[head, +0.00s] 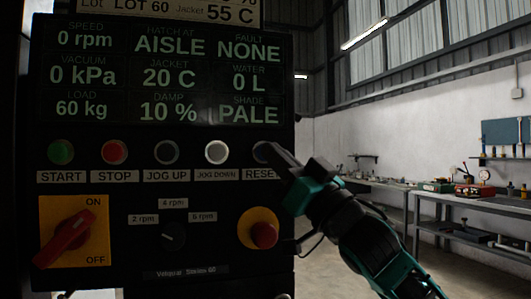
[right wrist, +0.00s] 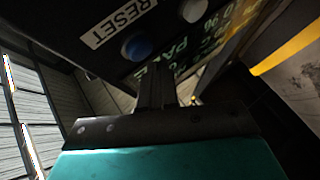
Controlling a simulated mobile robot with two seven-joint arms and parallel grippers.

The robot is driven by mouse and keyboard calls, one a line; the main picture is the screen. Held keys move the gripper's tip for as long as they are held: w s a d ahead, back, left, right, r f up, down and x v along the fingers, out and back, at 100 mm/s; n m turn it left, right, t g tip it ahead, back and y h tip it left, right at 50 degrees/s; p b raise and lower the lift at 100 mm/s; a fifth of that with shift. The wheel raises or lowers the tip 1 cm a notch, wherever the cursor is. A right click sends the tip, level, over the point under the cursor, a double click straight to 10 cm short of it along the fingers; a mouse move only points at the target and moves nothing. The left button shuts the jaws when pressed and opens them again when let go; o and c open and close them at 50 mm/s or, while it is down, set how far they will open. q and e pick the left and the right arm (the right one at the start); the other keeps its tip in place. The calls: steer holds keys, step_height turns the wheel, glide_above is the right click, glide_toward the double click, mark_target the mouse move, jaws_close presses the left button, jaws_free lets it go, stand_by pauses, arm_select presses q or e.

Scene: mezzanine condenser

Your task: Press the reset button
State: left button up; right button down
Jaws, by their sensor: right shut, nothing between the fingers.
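The reset button (head: 262,152) is a round dark blue button at the right end of the panel's button row, above the label "RESET" (head: 258,175). My right gripper (head: 274,151) is shut and empty. In the head view its tip overlaps the button's right side and covers part of it and the label's end. In the right wrist view, the blue button (right wrist: 137,46) sits beside the shut fingertips (right wrist: 158,68), up and left of them. I cannot tell whether they touch the panel. My left gripper is not in view.
The dark control panel (head: 110,215) also carries START, STOP and jog buttons. A red stop knob (head: 264,234) on yellow sits below the reset button, close to my right arm. A red ON/OFF switch (head: 66,238) is lower left. Workbenches (head: 470,205) stand farther right.

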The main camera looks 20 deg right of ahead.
steer(key=shift+s, duration=2.5)
